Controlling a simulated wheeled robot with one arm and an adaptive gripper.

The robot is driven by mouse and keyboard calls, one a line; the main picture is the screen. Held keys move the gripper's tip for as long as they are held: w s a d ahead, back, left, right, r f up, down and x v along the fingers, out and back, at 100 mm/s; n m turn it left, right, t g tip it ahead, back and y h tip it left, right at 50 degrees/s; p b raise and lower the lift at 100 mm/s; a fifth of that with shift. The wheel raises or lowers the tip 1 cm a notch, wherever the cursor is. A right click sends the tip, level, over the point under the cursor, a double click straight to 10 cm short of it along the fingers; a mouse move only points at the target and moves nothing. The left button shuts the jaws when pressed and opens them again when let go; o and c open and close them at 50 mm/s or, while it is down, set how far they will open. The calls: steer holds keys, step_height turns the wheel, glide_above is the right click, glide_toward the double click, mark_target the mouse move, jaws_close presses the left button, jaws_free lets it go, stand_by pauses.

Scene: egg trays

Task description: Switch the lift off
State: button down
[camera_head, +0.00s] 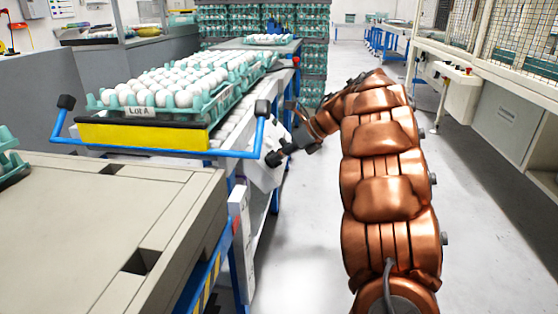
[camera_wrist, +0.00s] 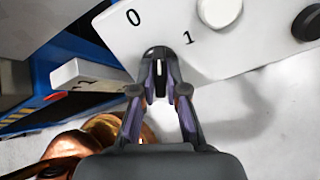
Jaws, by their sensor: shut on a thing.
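The lift's white control box (camera_head: 262,174) hangs on the side of the blue-framed stand, below the egg trays. In the wrist view its white panel (camera_wrist: 255,55) carries a "0" at upper left and a "1" to the right. A black rotary switch (camera_wrist: 158,53) with a white mark sits below these marks. The mark points up in the picture, roughly between "0" and "1"; its exact setting is hard to tell. My gripper (camera_wrist: 160,88) is shut on the switch, one finger on each side. In the head view my gripper (camera_head: 281,155) is at the box, partly hidden.
A round white button (camera_wrist: 219,11) and a black knob (camera_wrist: 307,23) stick out of the panel. Egg trays (camera_head: 190,104) lie above a yellow front (camera_head: 145,136) with blue handles. A beige machine top (camera_head: 90,215) fills the lower left. The aisle floor (camera_head: 310,235) is clear.

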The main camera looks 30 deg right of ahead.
steer(key=shift+a+f+n+b, duration=0.15)
steer(key=shift+n+b, duration=1.05)
steer(key=shift+b, duration=1.15)
steer(key=shift+n, duration=1.2)
steer(key=c, duration=1.1)
jaws_free()
steer(key=shift+p+v, duration=0.85)
steer(key=shift+v, duration=3.85)
steer(key=shift+w, duration=0.1)
